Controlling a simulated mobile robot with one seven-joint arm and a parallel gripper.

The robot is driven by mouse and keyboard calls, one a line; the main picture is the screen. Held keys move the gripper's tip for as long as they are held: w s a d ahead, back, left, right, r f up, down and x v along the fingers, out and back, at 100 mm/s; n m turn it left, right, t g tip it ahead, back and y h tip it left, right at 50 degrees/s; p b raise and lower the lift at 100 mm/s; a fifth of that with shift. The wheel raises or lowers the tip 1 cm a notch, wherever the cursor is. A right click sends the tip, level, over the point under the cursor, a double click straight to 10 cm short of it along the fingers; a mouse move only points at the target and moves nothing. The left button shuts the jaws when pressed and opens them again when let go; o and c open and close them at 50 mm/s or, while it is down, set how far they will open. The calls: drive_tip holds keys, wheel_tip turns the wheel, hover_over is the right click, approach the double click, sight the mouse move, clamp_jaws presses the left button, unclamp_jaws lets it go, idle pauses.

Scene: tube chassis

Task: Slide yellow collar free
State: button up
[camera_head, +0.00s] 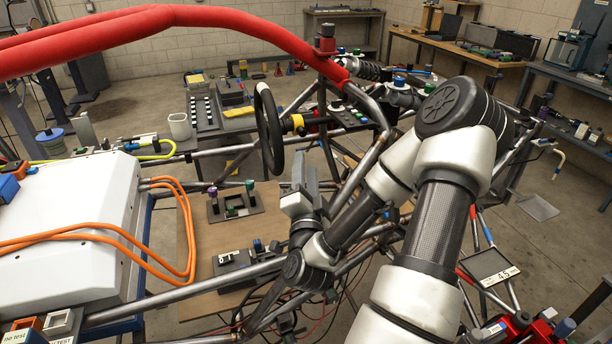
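A yellow collar (297,122) shows just right of the black steering wheel (268,130), at the hub on the steering column. Part of the collar's left side is close to or behind the wheel rim. My gripper (304,172) is below the collar and slightly to its right, pointing up, and looks apart from it. The gripper's grey body stands above my wrist joint. Its fingers are small and seen nearly edge-on, so their opening is unclear. I see nothing held in it.
Chassis tubes (362,165) stand close to the right of my gripper. A red padded tube (190,17) arches across the top left. A wooden board (262,224) with small fixtures lies left of and below the gripper. A white box (70,225) with orange cables fills the left.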

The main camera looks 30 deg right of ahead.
drive_tip(key=p+v, duration=0.6)
idle(0.3)
drive_tip(key=shift+a, duration=0.1)
idle(0.5)
